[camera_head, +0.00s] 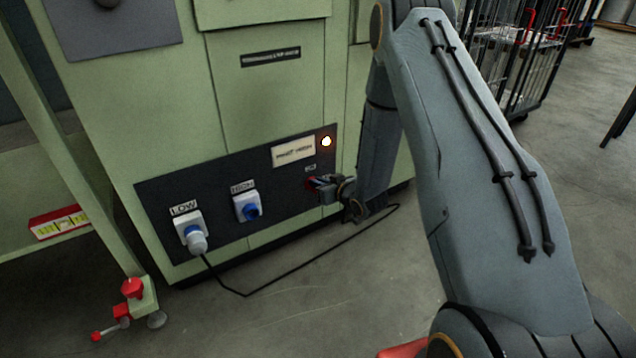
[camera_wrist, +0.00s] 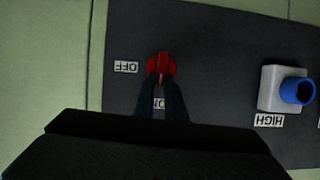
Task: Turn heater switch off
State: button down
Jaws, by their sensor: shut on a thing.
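The heater switch is a red rotary knob (camera_wrist: 163,63) on the dark panel (camera_wrist: 210,55). In the wrist view its raised handle lies nearly upright, in line with the ON label (camera_wrist: 158,103) below it. The OFF label (camera_wrist: 126,67) is to the left of the knob and upside down. My gripper (camera_wrist: 161,88) is shut on the lower part of the handle, and its fingers partly cover the ON label. In the head view my gripper (camera_head: 322,182) reaches the switch from the right and hides most of it. A lamp (camera_head: 326,141) above the switch is lit.
A LOW socket (camera_head: 188,224) holds a plug (camera_head: 197,242) with a black cable (camera_head: 290,272) trailing over the floor. A HIGH socket (camera_head: 247,206) with a blue cover sits between it and the switch. A green frame leg with a red clamp (camera_head: 132,288) stands at left.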

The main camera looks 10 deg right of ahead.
jog(key=shift+w+d+f+m+t+y+p, duration=0.2)
jog(key=shift+d+f+m+y, duration=0.25)
jog(key=shift+m+y, duration=1.25)
jog(key=shift+w+d+f+m+t+y+p, duration=0.2)
jog(key=shift+d+f+m+y, duration=0.4)
jog(key=shift+m, duration=2.05)
jog(key=shift+w+d+f+m+t+y+p, duration=0.1)
jog(key=shift+w+d+f+m+y+p, duration=0.15)
jog(key=shift+m+y, duration=1.5)
jog(key=shift+s+m+h, duration=0.1)
jog(key=shift+m+h, duration=0.35)
jog(key=shift+m, duration=0.05)
jog(key=c, duration=1.8)
grip_release()
jog(key=shift+a, duration=0.1)
jog(key=shift+f, duration=0.1)
